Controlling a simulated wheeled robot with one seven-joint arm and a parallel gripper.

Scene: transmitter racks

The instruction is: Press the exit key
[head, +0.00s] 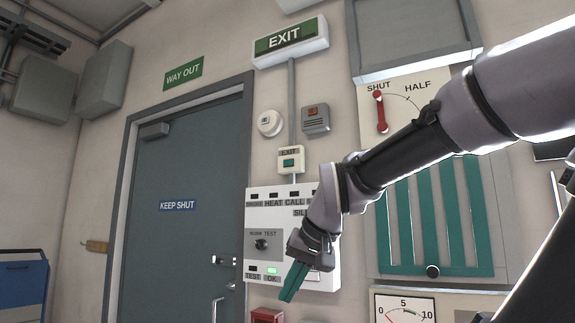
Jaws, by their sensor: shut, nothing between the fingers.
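The exit key is a green button (289,163) on a small pale box (291,154) labelled EXIT. The box is on the wall to the right of the door, below a grey conduit, and the button is in full view. My gripper (288,297) is shut and empty, with its teal fingers pointing down and left. In the picture it is well below the exit key, in front of the lower right part of a white panel. It appears apart from the key.
The white panel (258,215) with lamps and a knob is directly under the exit box, partly hidden by my arm. A red box (266,315) is below. The grey door (180,215) is at left. A green-slatted vent (405,220) and lever plate are at right.

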